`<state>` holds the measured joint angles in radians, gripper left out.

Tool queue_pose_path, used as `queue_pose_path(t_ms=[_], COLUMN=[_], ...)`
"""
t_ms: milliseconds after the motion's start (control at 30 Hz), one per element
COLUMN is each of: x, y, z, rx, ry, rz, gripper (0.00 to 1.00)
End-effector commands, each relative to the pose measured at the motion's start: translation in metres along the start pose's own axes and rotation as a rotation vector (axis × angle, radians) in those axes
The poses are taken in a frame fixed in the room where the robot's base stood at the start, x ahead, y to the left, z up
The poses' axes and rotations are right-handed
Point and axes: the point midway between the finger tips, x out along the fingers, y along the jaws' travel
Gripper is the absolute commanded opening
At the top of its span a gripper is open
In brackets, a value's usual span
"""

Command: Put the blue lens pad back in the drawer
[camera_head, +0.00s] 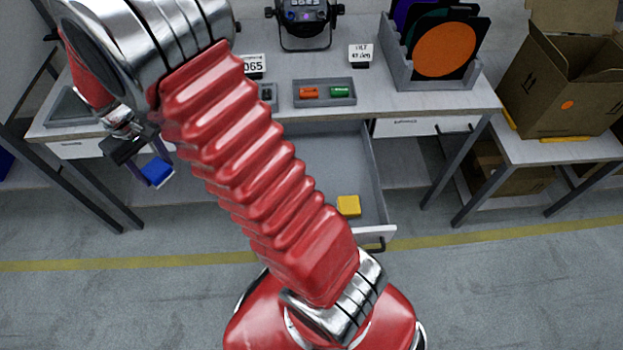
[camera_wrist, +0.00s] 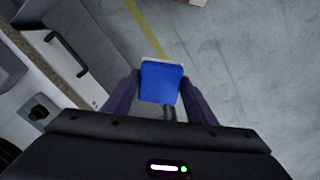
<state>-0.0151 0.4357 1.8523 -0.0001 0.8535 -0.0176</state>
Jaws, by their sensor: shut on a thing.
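The blue lens pad (camera_head: 157,171) is a small blue block held in my gripper (camera_head: 146,166), left of the open drawer and in front of the table's left end. In the wrist view the blue lens pad (camera_wrist: 161,82) sits between the two dark fingers of my gripper (camera_wrist: 160,90), which are shut on it. The drawer (camera_head: 374,190) is pulled out under the middle of the table. A yellow pad (camera_head: 348,206) lies in it near the front. My red arm hides the drawer's left part.
On the table (camera_head: 420,100) stand a grey tray (camera_head: 325,103) with an orange and a green piece, a rack of coloured discs (camera_head: 445,50) and a lamp (camera_head: 305,20). Cardboard boxes (camera_head: 560,85) stand at right. Closed drawers (camera_head: 85,149) flank the open one.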

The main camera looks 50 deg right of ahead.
Motion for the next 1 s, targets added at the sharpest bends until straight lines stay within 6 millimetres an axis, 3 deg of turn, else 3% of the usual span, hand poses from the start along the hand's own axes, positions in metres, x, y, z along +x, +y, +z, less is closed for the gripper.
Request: queue_pose_path(t_ms=[467,667,1000], x=[0.002,0.007,0.019], y=[0.030,0.071,0.149], z=[0.005,0.020,0.062], rx=[0.058,0.134,0.294], ry=[0.000,-0.001,-0.001], rz=[0.000,0.000,0.000], gripper=[0.30,0.30,0.30])
